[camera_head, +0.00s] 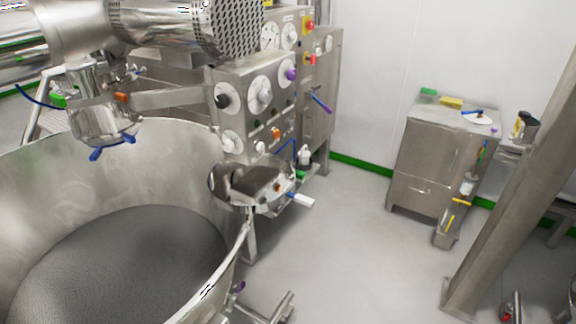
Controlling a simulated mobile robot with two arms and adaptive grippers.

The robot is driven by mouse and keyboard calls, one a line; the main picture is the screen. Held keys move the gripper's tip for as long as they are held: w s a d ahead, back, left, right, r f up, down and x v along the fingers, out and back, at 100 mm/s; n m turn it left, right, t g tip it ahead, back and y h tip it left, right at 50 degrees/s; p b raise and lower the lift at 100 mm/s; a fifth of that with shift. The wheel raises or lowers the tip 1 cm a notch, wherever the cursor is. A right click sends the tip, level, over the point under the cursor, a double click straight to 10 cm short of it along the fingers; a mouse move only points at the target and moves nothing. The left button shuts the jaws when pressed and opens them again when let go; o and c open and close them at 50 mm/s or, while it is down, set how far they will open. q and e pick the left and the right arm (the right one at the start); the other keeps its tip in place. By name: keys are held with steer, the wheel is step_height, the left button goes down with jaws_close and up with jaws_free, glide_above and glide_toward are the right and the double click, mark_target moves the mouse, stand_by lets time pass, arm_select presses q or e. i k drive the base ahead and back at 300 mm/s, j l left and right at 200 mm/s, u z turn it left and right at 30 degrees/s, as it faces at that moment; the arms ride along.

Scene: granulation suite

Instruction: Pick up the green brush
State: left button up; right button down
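A small green block-shaped thing, which looks like the green brush (428,92), lies on the back left of the top of a steel cabinet (411,161) at the right. It is too small for me to make out bristles. A yellow block of similar shape (451,101) lies just right of it, apart from it or nearly touching. Neither of my grippers shows in the head view.
A large steel bowl (226,150) fills the lower left. A control panel with dials (262,90) stands at centre. Open grey floor (335,240) lies before the cabinet. A slanted steel post (515,190) stands at the right. A white disc (479,119) lies on the cabinet.

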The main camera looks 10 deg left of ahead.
mark_target(300, 175)
steer(key=i+u, duration=0.15)
steer(key=i, duration=0.2)
steer(key=u, duration=1.65)
steer(key=z, duration=1.65)
steer(key=l+u, duration=0.1)
steer(key=u, duration=0.35)
steer(key=i+l+u, duration=0.2)
steer(key=l+u, duration=0.15)
steer(key=i+l+u, duration=0.15)
steer(key=l+u, duration=0.2)
steer(key=i+l+u, duration=0.1)
steer(key=l+u, duration=0.25)
steer(key=l, duration=0.1)
